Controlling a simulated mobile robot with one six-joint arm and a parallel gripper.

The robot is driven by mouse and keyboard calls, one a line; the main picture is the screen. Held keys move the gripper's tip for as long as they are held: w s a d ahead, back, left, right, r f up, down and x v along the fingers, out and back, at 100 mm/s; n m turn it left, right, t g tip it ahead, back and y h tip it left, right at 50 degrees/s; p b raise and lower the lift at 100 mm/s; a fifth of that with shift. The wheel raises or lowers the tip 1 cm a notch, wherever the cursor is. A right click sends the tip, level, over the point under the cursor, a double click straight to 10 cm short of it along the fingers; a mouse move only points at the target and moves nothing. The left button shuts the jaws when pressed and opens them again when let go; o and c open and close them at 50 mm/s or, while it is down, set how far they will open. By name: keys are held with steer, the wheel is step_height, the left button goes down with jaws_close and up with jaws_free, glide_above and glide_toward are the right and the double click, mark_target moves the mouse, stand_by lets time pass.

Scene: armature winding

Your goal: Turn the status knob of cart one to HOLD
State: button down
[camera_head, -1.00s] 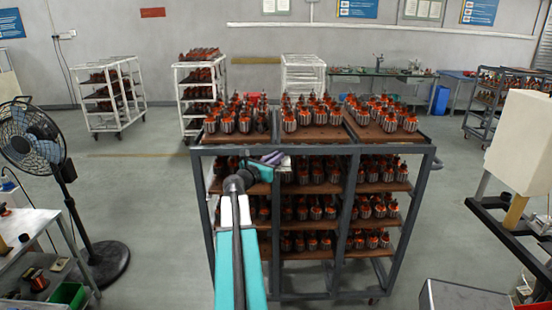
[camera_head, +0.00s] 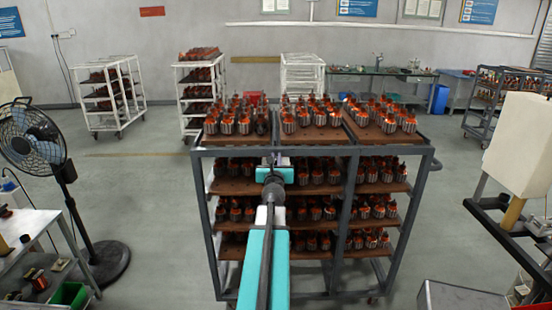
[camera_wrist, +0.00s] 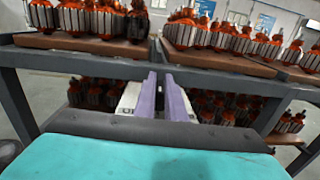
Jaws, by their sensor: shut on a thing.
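The cart in front of me (camera_head: 400,150) is a dark grey frame with brown shelves full of armatures. My gripper (camera_head: 276,160) is at the front top rail of this cart, left of its middle. In the wrist view, the two purple fingers (camera_wrist: 165,92) are close together and point at the grey rail (camera_wrist: 105,66). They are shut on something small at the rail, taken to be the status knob. The knob itself is hidden by the fingers, and neither its setting nor any HOLD mark can be read.
Armatures (camera_head: 320,115) stand on the cart's top trays, just beyond the gripper. A standing fan (camera_head: 35,140) and a bench (camera_head: 25,235) are at the left. A cream box (camera_head: 520,145) is at the right. Open floor (camera_head: 130,185) lies left of the cart.

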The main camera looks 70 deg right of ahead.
steer(key=shift+r+n+t, duration=0.15)
steer(key=shift+n+t, duration=0.15)
steer(key=shift+t, duration=0.1)
steer(key=c, duration=1.8)
jaws_free()
steer(key=shift+w, duration=0.1)
